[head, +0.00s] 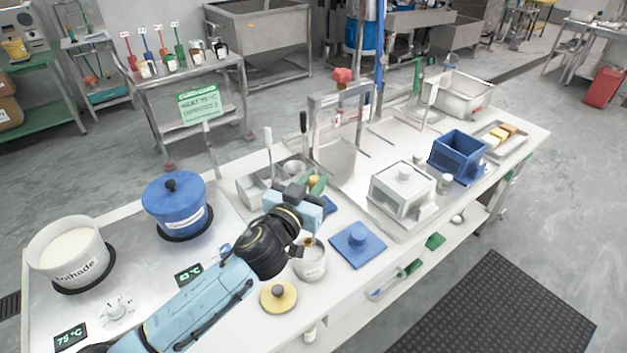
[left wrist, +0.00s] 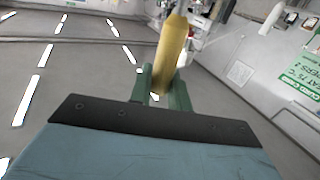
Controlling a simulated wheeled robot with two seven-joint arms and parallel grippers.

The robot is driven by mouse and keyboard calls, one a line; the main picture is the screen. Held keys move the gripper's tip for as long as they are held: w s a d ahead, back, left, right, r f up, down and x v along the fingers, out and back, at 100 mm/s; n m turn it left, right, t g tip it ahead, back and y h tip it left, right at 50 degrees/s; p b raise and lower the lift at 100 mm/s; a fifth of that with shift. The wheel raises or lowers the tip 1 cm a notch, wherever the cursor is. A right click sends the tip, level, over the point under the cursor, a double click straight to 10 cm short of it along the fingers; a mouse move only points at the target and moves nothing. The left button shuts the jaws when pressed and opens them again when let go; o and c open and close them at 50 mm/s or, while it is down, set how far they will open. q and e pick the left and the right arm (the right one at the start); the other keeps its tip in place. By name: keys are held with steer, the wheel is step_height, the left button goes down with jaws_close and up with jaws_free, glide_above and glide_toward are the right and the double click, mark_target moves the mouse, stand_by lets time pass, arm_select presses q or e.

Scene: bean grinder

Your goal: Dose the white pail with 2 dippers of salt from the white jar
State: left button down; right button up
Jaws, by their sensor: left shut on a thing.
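The white pail (head: 68,247), with dark lettering and pale contents, stands at the left on a dark round plate. The white jar (head: 311,265) stands open at the front of the bench, just below my left gripper. A yellow disc-shaped lid with a dark knob (head: 278,297) lies in front of it. My left gripper (head: 315,184) is above and behind the jar, its green fingers shut on a yellow handle, seemingly the dipper's. The handle (left wrist: 171,50) stands nearly upright in the left wrist view. The dipper's lower end is hidden. My right gripper is out of view.
A blue lidded pot (head: 174,203) stands right of the pail. A blue square lid (head: 357,245) lies right of the jar. A white lidded box (head: 402,190), a blue bin (head: 458,154) and a steel tray (head: 500,140) stand farther right. A metal frame (head: 340,98) rises behind.

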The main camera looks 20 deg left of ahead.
arm_select(q)
step_height(320, 180, down, 8)
steer(key=b, duration=0.7)
steer(key=shift+f, duration=0.25)
stand_by(0.4)
step_height(320, 180, up, 12)
steer(key=p, duration=1.1)
steer(key=shift+f, duration=0.2)
